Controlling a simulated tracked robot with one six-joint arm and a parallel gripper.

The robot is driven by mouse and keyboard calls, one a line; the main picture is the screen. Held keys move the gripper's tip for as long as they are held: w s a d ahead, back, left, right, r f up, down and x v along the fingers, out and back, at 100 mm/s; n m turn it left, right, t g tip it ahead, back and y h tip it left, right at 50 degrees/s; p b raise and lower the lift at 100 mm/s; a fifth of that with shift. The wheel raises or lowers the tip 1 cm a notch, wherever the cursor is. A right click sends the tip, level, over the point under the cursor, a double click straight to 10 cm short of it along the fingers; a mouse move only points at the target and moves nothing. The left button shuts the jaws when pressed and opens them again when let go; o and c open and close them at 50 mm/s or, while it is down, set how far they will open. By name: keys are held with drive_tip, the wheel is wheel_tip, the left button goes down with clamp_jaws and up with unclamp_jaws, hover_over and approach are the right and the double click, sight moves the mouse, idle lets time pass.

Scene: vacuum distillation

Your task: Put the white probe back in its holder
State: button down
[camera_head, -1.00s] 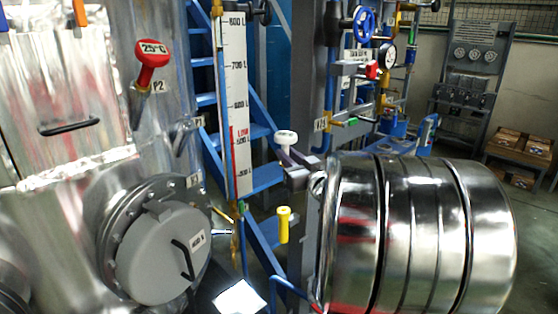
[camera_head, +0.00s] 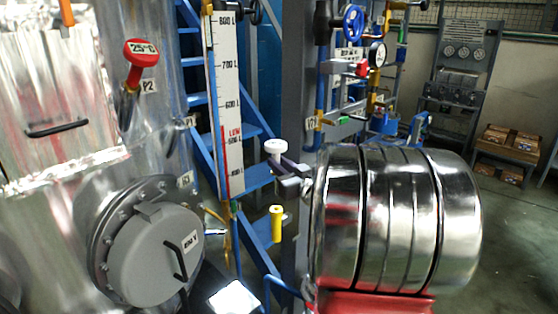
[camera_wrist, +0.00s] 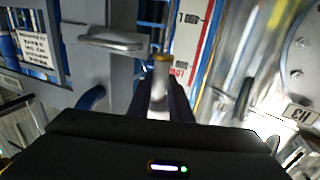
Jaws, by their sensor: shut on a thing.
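The white probe (camera_head: 275,147) shows as a round white head near the middle of the head view, clear of the tank wall. My gripper (camera_head: 283,172) is shut on it just below the head. In the wrist view a pale shaft (camera_wrist: 159,103) is between the dark fingers of my gripper (camera_wrist: 162,112). Below the probe in the head view hangs a yellow cylinder (camera_head: 277,224); I cannot tell whether it is the holder. A red probe (camera_head: 139,53) labelled 25°C sits on the tank at the upper left.
A shiny tank (camera_head: 60,220) with a grey round hatch (camera_head: 150,255) fills the left. A white level scale (camera_head: 227,100) and blue steps (camera_head: 193,62) stand behind the probe. Pipes with a blue valve wheel (camera_head: 353,22) are right of them. Open floor shows at the right.

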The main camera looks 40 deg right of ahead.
drive_tip(key=shift+f, duration=1.75)
wheel_tip(320, 180, down, 10)
drive_tip(key=shift+r, duration=0.25)
idle(5.4)
